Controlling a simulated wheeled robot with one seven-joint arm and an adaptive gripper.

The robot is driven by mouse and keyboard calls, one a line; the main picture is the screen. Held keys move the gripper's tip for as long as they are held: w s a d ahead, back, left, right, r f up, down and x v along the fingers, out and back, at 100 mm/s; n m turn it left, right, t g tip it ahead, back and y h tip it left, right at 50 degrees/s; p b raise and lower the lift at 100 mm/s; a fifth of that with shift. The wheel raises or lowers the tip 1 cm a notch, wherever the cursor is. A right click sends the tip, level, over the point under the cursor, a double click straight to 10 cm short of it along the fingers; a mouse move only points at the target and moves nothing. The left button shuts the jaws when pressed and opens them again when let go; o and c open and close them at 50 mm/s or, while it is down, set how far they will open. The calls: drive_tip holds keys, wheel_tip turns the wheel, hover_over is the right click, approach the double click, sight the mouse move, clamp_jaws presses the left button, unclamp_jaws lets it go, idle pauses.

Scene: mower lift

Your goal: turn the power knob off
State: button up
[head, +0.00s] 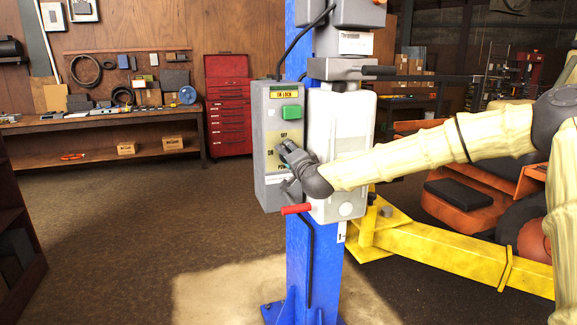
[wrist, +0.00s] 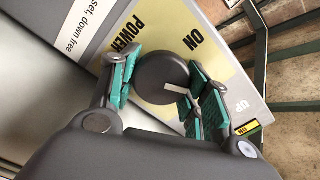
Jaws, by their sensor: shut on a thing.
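The power knob (wrist: 160,75) is a round dark grey knob with a white pointer line, on a pale yellow plate. My gripper (wrist: 163,88) has its fingers on both sides of the knob and is shut on it. In the wrist view the pointer aims right and slightly down, past the ON label (wrist: 195,61) toward the right fingers. The OFF label is hidden there, but shows above my gripper (head: 287,150) in the head view, on the grey control box (head: 265,185). The knob is mostly hidden by my gripper in the head view.
A green button (head: 291,112) sits above the plate. A red-ended lever (head: 296,209) projects below my wrist. The box hangs beside a blue post (head: 300,265). A yellow lift arm (head: 440,252) and an orange mower (head: 460,200) stand at right. The floor at left is clear.

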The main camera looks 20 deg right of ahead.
drive_tip(key=m+b, duration=0.3)
drive_tip(key=shift+d+f+m+b, duration=0.1)
drive_tip(key=shift+f+m+b, duration=0.15)
drive_tip(key=shift+m+b, duration=0.65)
drive_tip(key=shift+m, duration=0.2)
drive_tip(key=shift+r, duration=0.1)
drive_tip(key=o, duration=1)
drive_tip(key=shift+d, duration=0.15)
drive_tip(key=s, duration=1.2)
drive_tip(key=shift+d, duration=0.1)
